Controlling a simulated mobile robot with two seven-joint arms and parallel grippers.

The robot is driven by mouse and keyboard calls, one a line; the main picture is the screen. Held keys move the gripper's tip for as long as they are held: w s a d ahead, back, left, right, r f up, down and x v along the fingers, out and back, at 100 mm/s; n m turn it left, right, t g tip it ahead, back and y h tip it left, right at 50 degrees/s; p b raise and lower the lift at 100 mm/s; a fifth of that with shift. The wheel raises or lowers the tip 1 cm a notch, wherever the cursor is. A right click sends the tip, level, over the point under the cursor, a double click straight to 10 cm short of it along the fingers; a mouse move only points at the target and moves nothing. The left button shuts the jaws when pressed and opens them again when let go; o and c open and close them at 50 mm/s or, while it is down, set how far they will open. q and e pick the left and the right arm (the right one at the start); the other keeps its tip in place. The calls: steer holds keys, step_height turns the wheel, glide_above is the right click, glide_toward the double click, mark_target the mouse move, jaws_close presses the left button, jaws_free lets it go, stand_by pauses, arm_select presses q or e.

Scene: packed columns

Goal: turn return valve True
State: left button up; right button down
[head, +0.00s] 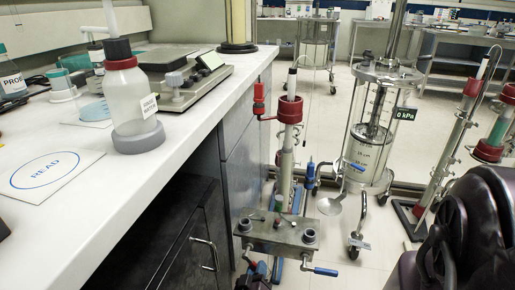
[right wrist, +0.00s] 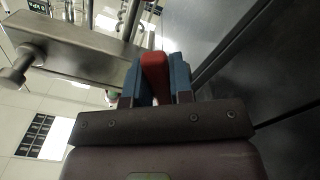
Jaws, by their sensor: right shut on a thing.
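A grey metal valve block (head: 285,233) stands low beside the bench, at the bottom middle of the head view. A red valve handle (right wrist: 154,75) shows in the right wrist view between the blue finger pads of my right gripper (right wrist: 156,80). The gripper is shut on this handle, close beside a metal block (right wrist: 75,55). In the head view my right gripper (head: 257,272) shows only as small blue and dark parts below the front left corner of the valve block. Most of the handle is hidden there. My left gripper is not in view.
A blue-handled valve (head: 322,271) sticks out at the block's front right. The white bench (head: 165,165) and its dark cabinet stand close on the left. A clear column (head: 371,130) with a 0 kPa display stands behind. Part of my own arm fills the lower right.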

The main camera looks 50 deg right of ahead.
steer(key=shift+w+a+f+m, duration=0.2)
steer(key=shift+w+m, duration=0.4)
steer(key=shift+m, duration=0.5)
steer(key=shift+w+a+f+m, duration=0.2)
steer(key=shift+w+m, duration=0.35)
steer(key=shift+m, duration=0.55)
steer(key=shift+w+a+f+m, duration=0.1)
steer(key=shift+w+a+m, duration=0.15)
steer(key=shift+w+m, duration=0.6)
steer(key=shift+s+m, duration=0.2)
steer(key=shift+m, duration=0.25)
steer(key=c, duration=1)
jaws_free()
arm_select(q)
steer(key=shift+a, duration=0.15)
arm_select(e)
steer(key=shift+s+a, duration=0.15)
